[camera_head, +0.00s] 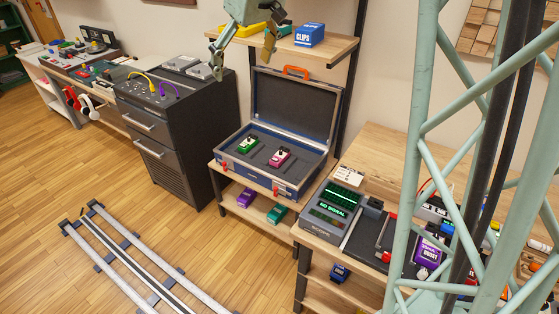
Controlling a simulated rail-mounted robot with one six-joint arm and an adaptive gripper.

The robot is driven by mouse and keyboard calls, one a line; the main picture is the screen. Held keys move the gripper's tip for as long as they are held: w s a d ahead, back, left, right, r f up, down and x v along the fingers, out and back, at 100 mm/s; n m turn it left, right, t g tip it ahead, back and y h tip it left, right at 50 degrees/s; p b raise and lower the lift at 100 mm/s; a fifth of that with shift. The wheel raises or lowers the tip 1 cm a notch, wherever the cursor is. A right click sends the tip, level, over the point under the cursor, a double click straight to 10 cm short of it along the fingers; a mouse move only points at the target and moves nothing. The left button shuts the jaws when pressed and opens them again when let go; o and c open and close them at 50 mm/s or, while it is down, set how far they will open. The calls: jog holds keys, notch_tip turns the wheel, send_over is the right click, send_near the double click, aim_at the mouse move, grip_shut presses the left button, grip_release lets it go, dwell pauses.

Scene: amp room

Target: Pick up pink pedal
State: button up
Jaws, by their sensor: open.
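The pink pedal (279,157) sits inside the open blue case (262,176), toward its right side. A green pedal (247,144) sits in the same case to its left. My gripper (243,50) is at the top of the picture, above and left of the case. Its fingers are apart with nothing between them. The gripper is well clear of the pink pedal. The case lid (296,104) stands up at the back with an orange handle.
A shelf (318,47) with a blue CLIPS box (310,35) is right of my gripper. A dark drawer cabinet (178,133) stands left of the case. A workbench (385,150) with a NO SIGNAL device (334,211) is at right. Purple (246,197) and teal (277,214) pedals lie below the case.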

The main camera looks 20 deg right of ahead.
jog(key=w+d+f+n+b, duration=0.1)
jog(key=w+d+f, duration=0.4)
jog(key=w+f, duration=0.8)
jog(key=w+d+f+n+b, duration=0.1)
jog(key=w+d+f, duration=0.4)
jog(key=w+f, duration=0.75)
jog(key=w+d+f+b, duration=0.1)
jog(key=w+d+f, duration=0.3)
jog(key=f, duration=0.6)
jog(key=w+d+f, duration=0.4)
jog(key=w+f, duration=0.1)
jog(key=f, duration=0.5)
jog(key=y+b, duration=0.1)
jog(key=b, duration=0.1)
send_over(281, 153)
jog(key=s+d, duration=0.1)
jog(key=s, duration=0.1)
jog(key=shift+n, duration=0.4)
notch_tip(281, 153, down, 13)
jog(key=shift+f, duration=0.2)
jog(key=shift+g, duration=0.3)
jog(key=shift+w+a+f, duration=0.1)
jog(key=shift+w+f, duration=0.15)
jog(key=shift+f, duration=0.35)
jog(key=shift+f+b, duration=0.1)
jog(key=shift+b, duration=0.2)
